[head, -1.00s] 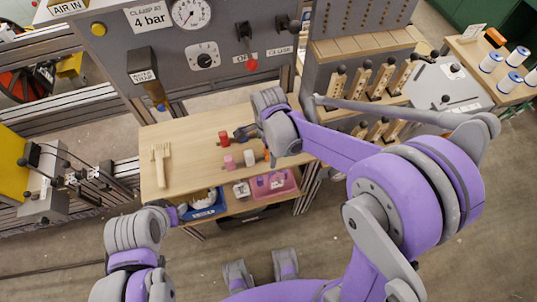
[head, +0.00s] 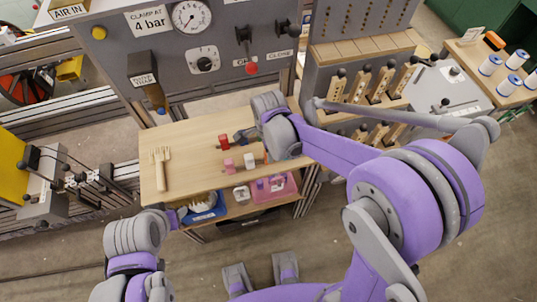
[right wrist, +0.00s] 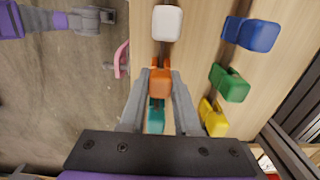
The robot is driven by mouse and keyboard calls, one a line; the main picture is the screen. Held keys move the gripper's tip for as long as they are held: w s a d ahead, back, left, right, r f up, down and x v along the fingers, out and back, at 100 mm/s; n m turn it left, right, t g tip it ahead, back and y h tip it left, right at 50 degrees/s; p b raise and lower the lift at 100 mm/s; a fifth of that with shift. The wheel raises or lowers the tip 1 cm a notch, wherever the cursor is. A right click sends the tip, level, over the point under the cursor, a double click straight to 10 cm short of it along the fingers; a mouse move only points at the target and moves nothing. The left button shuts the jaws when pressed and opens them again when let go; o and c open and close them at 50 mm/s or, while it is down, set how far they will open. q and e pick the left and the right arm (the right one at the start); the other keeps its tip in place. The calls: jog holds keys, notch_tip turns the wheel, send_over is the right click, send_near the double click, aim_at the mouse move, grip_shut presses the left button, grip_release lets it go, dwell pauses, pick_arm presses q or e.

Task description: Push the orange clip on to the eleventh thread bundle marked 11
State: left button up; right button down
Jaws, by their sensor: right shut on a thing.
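The orange clip (right wrist: 160,83) sits between the two fingers of my right gripper (right wrist: 161,80) in the right wrist view. The gripper is shut on it, low over the wooden table. In the head view a sliver of the orange clip (head: 266,157) shows beside my right wrist, which hides most of the fingers. My left arm is at the lower left of the head view, its hand end (head: 174,214) by the blue tray; its fingers cannot be made out. I cannot make out the bundle marked 11.
White (right wrist: 167,23), teal (right wrist: 155,117), blue (right wrist: 250,33), green (right wrist: 229,82) and yellow (right wrist: 213,117) clips stand close around. Red (head: 223,142) and pink (head: 229,166) clips stand left. A wooden comb (head: 161,168) lies at the table's left. Blue (head: 205,207) and pink (head: 273,190) trays sit at the front.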

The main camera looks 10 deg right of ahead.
jog(key=shift+r+p, duration=1.65)
jog(key=shift+r, duration=1.35)
